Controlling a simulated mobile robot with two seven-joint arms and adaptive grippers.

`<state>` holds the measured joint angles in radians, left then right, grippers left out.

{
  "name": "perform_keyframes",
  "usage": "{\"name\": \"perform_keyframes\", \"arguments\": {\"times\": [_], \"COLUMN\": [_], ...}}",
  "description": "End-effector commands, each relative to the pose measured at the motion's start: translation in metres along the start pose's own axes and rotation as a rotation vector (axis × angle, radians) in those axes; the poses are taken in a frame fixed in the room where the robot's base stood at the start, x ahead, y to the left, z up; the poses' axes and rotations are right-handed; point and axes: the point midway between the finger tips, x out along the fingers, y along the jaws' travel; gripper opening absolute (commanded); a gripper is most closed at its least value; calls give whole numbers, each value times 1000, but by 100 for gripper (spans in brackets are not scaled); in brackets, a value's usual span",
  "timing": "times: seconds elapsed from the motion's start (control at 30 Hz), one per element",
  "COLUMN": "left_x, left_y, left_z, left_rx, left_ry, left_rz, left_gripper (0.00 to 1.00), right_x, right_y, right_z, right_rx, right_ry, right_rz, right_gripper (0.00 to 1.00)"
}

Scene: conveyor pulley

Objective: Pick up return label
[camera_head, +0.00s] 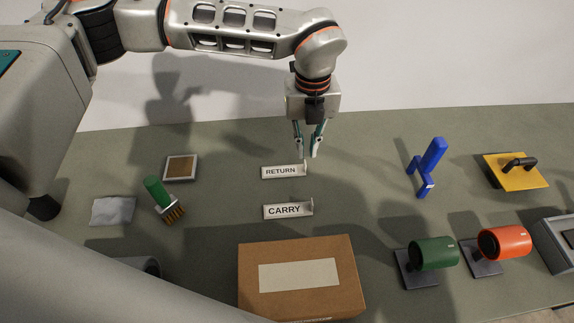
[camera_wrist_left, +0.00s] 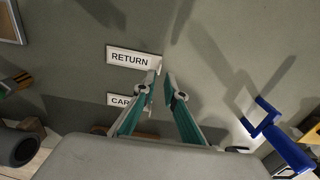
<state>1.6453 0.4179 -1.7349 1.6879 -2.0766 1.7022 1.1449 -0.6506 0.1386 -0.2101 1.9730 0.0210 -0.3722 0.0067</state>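The return label (camera_head: 284,171) is a white plate reading "RETURN" with a small upright tab at its right end, lying on the grey-green table. In the left wrist view the return label (camera_wrist_left: 130,58) lies just left of the fingertips. My left gripper (camera_head: 307,156) points down just above and behind the label's tab end. Its fingers are partly open with a narrow gap and nothing visibly held; the gap also shows in the left wrist view (camera_wrist_left: 161,74). Whether a finger touches the tab, I cannot tell. My right gripper is not in view.
A similar "CARRY" label (camera_head: 287,210) lies just in front, then a cardboard box (camera_head: 300,300). A brush (camera_head: 164,199) and framed tile (camera_head: 181,168) are left. A blue bracket (camera_head: 427,167), green roller (camera_head: 433,254), red roller (camera_head: 504,242) and yellow trowel (camera_head: 517,171) are right.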

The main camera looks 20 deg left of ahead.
Motion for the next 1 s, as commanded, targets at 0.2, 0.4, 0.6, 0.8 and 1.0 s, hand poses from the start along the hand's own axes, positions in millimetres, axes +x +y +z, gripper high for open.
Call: {"name": "perform_keyframes", "arguments": {"times": [0.2,0.4,0.6,0.8,1.0], "left_x": [18,47,58,57,57], "left_y": [1,1,1,1,1], "left_z": [0,0,0,0,0], "left_rx": [0,0,0,1,1], "left_ry": [2,2,0,0,0], "left_rz": [1,0,0,0,0], "left_gripper": [11,11,11,0,0], "right_x": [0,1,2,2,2], "right_y": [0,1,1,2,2], "right_z": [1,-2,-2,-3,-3], "right_rx": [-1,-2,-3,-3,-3], "right_ry": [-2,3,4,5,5], "right_rz": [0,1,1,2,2], "right_gripper": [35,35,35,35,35]}}
